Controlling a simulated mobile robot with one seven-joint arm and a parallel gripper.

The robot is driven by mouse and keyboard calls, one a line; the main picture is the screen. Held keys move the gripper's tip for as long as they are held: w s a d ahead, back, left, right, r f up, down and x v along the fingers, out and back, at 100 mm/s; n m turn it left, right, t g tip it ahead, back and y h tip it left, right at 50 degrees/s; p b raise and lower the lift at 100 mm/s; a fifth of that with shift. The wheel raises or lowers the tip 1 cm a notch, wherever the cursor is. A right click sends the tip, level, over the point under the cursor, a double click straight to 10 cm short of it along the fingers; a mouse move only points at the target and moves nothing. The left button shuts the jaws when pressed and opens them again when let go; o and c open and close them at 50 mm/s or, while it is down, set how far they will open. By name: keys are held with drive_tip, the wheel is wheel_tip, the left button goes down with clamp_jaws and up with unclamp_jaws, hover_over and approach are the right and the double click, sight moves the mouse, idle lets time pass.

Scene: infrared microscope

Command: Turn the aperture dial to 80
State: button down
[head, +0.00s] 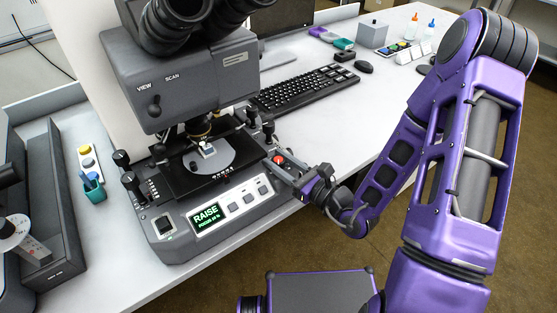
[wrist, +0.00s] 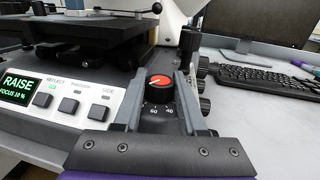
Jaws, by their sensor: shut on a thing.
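The aperture dial (wrist: 160,82) is a red-topped black knob at the right end of the microscope's front panel. Its cap has a white line. The numbers 60 and 40 show on its near side; the rest of the scale is hidden. My gripper (wrist: 161,90) has one grey finger on each side of the dial and is shut on it. In the head view the red dial top (head: 279,159) shows by the fingertips of my gripper (head: 282,168), which reaches in from the right. The microscope (head: 190,85) stands on the bench.
A green screen (head: 208,216) reads RAISE, with several square buttons (head: 250,198) beside it. Black stage knobs (head: 268,128) stand close behind the dial. A keyboard (head: 310,90) lies to the right. A dark tray (head: 45,200) is at the left.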

drive_tip(key=shift+c, duration=2.3)
unclamp_jaws()
drive_tip(key=p+v, duration=0.5)
drive_tip(key=v, duration=1.2)
drive_tip(key=shift+s+d, duration=0.2)
